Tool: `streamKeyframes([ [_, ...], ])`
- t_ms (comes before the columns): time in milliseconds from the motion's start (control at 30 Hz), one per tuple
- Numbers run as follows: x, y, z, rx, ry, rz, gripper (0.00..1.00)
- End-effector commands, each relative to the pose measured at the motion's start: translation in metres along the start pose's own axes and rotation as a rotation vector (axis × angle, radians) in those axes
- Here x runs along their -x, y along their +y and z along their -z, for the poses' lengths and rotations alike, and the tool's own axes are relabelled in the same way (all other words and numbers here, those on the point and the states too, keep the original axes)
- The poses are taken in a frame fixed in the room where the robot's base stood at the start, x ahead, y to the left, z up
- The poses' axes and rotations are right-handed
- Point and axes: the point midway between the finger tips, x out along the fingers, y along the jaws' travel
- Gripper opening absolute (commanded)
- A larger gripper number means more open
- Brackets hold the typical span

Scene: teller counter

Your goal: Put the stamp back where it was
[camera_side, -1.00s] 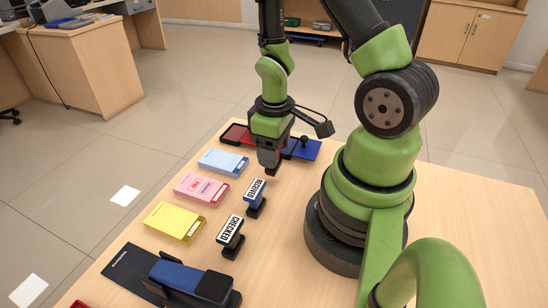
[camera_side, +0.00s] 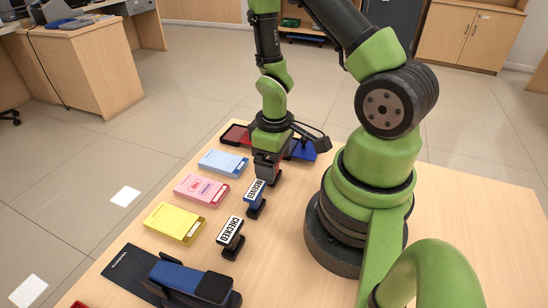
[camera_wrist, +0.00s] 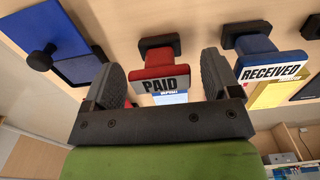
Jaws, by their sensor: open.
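The red PAID stamp (camera_wrist: 165,75) stands on its black base in the wrist view, with its label facing the camera. My gripper (camera_wrist: 163,75) is open, with one dark finger on each side of the stamp and gaps visible beside it. In the side view my gripper (camera_side: 268,178) is low over the far end of the stamp row and hides most of that stamp. The blue RECEIVED stamp (camera_side: 255,199) and the dark CHECKED stamp (camera_side: 231,238) stand nearer the camera. The RECEIVED stamp also shows in the wrist view (camera_wrist: 270,62).
Blue (camera_side: 222,162), pink (camera_side: 201,190) and yellow (camera_side: 174,223) slip stacks lie left of the stamps. A red pad (camera_side: 234,135) and a blue pad (camera_side: 308,150) lie behind. A blue stapler-like device (camera_side: 190,278) is in front. The table's right side is clear.

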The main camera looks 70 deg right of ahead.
Motion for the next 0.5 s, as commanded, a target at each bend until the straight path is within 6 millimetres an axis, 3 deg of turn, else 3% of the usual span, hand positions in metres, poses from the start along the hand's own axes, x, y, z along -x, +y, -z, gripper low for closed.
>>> streamKeyframes([
  [233,0.014,0.000,0.002,0.000,0.005,-0.001,0.83],
  [500,0.056,0.001,0.002,-0.001,0.008,-0.008,0.83],
])
